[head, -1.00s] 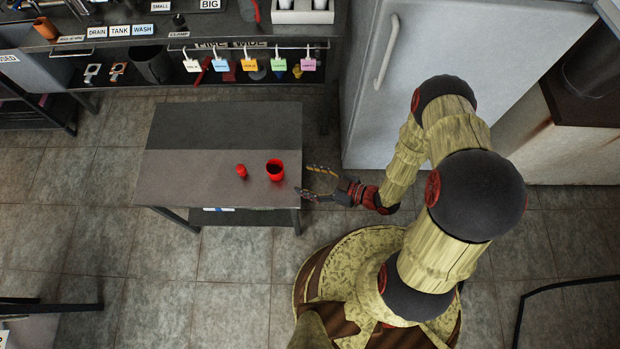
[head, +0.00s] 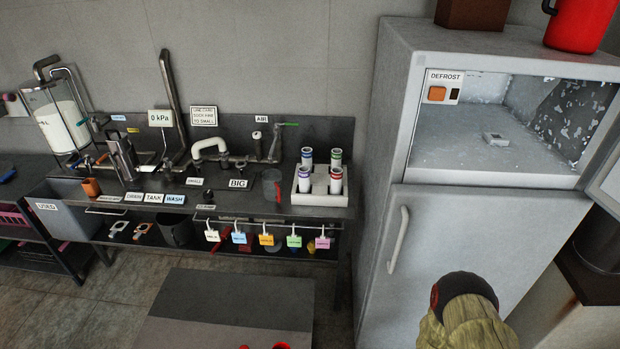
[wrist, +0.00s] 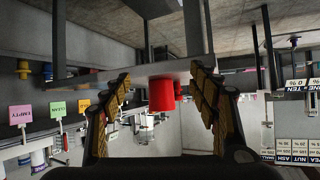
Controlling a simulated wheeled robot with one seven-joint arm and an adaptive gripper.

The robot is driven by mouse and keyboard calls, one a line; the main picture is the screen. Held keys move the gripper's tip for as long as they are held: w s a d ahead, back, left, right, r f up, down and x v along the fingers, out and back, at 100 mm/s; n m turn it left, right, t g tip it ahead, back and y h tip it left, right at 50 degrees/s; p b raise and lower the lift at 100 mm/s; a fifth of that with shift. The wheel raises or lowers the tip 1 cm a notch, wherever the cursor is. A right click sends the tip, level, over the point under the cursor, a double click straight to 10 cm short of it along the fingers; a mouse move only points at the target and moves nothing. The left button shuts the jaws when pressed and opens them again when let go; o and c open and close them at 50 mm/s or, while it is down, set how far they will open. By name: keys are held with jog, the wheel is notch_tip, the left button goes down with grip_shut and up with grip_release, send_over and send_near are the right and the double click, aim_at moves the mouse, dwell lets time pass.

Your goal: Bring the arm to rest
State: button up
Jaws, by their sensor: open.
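My gripper (wrist: 161,112) shows in the wrist view with its two padded fingers spread wide apart and nothing held between them. A red cup (wrist: 162,95) appears beyond and between the fingertips, against the edge of the grey table (wrist: 120,74); the view is upside down. In the head view only one rounded joint of my arm (head: 467,310) shows at the bottom right, in front of the fridge. The gripper itself is outside the head view. The grey table (head: 235,295) is at the bottom, with red tops of items just at the frame edge.
A grey fridge (head: 465,240) stands at right, its upper freezer compartment (head: 480,140) open and frosted. A steel counter (head: 120,203) runs along the back wall, with a white rack of tubes (head: 320,190) and hanging coloured tags (head: 267,240). Floor shows at left.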

jog(key=s+d+f+m+g+h, duration=0.1)
jog(key=d+f+m+g+h, duration=0.2)
jog(key=d, duration=0.4)
jog(key=s+d+f+h, duration=0.1)
jog(key=d+f+h, duration=0.25)
jog(key=d, duration=0.25)
jog(key=w+d+r+m+g+h, duration=0.1)
jog(key=d+r+m+h, duration=0.2)
jog(key=d+r, duration=0.4)
jog(key=w+d+r+m+g+h, duration=0.1)
jog(key=d+r+m+h, duration=0.3)
jog(key=r, duration=0.6)
jog(key=s+a+r+t+y, duration=0.1)
jog(key=s+a+r, duration=0.1)
jog(key=r, duration=1.2)
jog(key=s+a+r+m+t, duration=0.1)
jog(key=s+a+r+t, duration=0.1)
jog(key=r, duration=1.1)
jog(key=s+a+r+m+t+y, duration=0.1)
jog(key=a+r, duration=0.4)
jog(key=r, duration=0.9)
jog(key=s+t, duration=0.1)
jog(key=s, duration=0.1)
jog(key=shift+s+a+r+y, duration=0.35)
jog(key=shift+s, duration=0.05)
